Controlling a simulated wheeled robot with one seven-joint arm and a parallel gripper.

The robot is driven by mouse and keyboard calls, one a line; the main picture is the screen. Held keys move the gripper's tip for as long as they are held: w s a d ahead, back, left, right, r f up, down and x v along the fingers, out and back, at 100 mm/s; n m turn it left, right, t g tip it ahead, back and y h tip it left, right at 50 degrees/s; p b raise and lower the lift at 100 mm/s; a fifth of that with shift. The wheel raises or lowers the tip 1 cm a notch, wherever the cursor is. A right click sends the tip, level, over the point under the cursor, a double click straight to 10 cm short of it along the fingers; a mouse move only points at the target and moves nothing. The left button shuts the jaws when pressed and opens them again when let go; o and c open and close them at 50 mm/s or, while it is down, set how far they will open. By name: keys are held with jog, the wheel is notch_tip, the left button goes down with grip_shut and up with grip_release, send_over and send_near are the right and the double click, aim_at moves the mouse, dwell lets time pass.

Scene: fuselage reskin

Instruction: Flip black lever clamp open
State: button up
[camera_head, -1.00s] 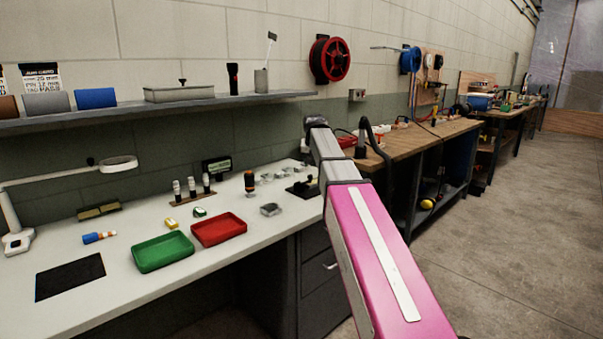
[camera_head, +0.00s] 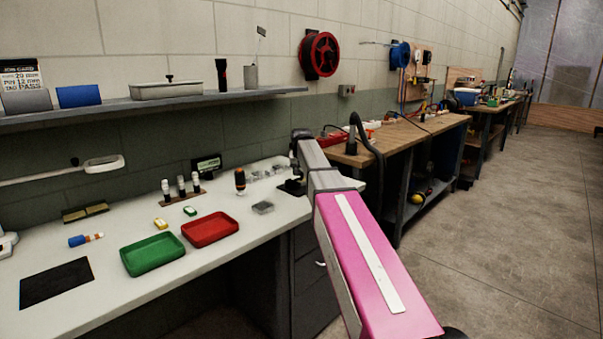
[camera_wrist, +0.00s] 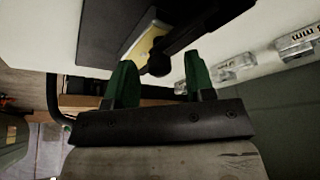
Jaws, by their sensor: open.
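The black lever clamp (camera_head: 291,186) sits at the right end of the white bench, partly hidden behind my arm in the head view. In the wrist view its black lever (camera_wrist: 190,38) with a round dark tip reaches down between my fingers, beside a yellowish block on a dark base plate (camera_wrist: 110,30). My gripper (camera_wrist: 158,85) is open, its two green fingers apart on either side of the lever's tip. I cannot tell whether a finger touches the lever. In the head view the gripper is hidden by my arm.
Clear labelled boxes (camera_wrist: 236,66) lie close to the right finger in the wrist view. On the white bench (camera_head: 225,258) stand a red tray (camera_head: 210,229), a green tray (camera_head: 152,255) and an orange-black screwdriver (camera_head: 240,180). A wooden bench (camera_head: 415,138) stands to the right.

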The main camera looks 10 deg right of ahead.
jog(key=shift+w+f, duration=0.1)
jog(key=shift+f, duration=0.1)
grip_shut()
